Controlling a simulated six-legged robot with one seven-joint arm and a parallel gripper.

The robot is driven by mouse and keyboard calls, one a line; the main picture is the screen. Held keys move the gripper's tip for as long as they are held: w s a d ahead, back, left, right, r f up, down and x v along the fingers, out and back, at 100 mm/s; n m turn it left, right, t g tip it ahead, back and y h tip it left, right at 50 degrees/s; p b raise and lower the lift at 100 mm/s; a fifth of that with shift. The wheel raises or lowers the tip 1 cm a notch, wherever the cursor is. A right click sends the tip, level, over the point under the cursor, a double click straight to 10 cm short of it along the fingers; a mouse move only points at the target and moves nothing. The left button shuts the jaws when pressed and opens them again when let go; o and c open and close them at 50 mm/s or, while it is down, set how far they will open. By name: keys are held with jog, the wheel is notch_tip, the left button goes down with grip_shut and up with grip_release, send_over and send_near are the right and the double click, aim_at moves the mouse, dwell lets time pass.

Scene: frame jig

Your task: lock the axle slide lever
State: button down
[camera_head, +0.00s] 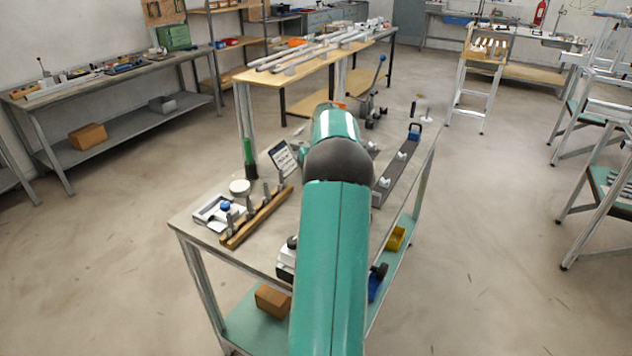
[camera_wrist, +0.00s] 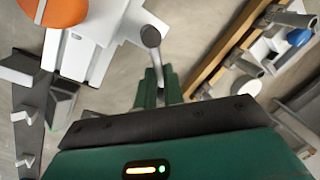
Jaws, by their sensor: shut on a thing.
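In the wrist view, a grey lever (camera_wrist: 151,42) with a rounded end runs down between the green fingers of my gripper (camera_wrist: 159,86). The gripper is shut on it, and the fingers and palm hide its lower part. A white stepped block (camera_wrist: 84,60) lies just left of the lever, with an orange rounded part (camera_wrist: 58,10) at its upper left. I cannot tell how the lever joins the block. In the head view, my arm covers the gripper and the lever. Only a little orange shows past the arm.
A wooden bar (camera_head: 262,212) with upright grey pegs stands at the bench's left; it also shows in the wrist view (camera_wrist: 226,50). A dark rail (camera_head: 398,166) with white V-blocks lies on the right. A green-and-black upright tool (camera_head: 249,156) and a small sign (camera_head: 283,158) stand behind the bar.

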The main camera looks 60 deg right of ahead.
jog(key=shift+w+a+r+n+g+y, duration=0.1)
jog(key=shift+w+a+n+g, duration=0.3)
jog(key=shift+n, duration=1.05)
jog(key=shift+w+a+f+n+g+y, duration=0.15)
jog(key=shift+a+n, duration=0.4)
jog(key=shift+n, duration=0.95)
jog(key=shift+w+a+r+n+g+y, duration=0.15)
jog(key=shift+w+a+n+g, duration=0.25)
jog(key=shift+n, duration=1.05)
jog(key=shift+a, duration=0.1)
jog(key=c, duration=1.5)
grip_release()
jog(key=shift+s, duration=0.1)
jog(key=v, duration=1.3)
jog(key=shift+s+r, duration=0.15)
jog(key=shift+r, duration=0.25)
jog(key=shift+a, duration=0.1)
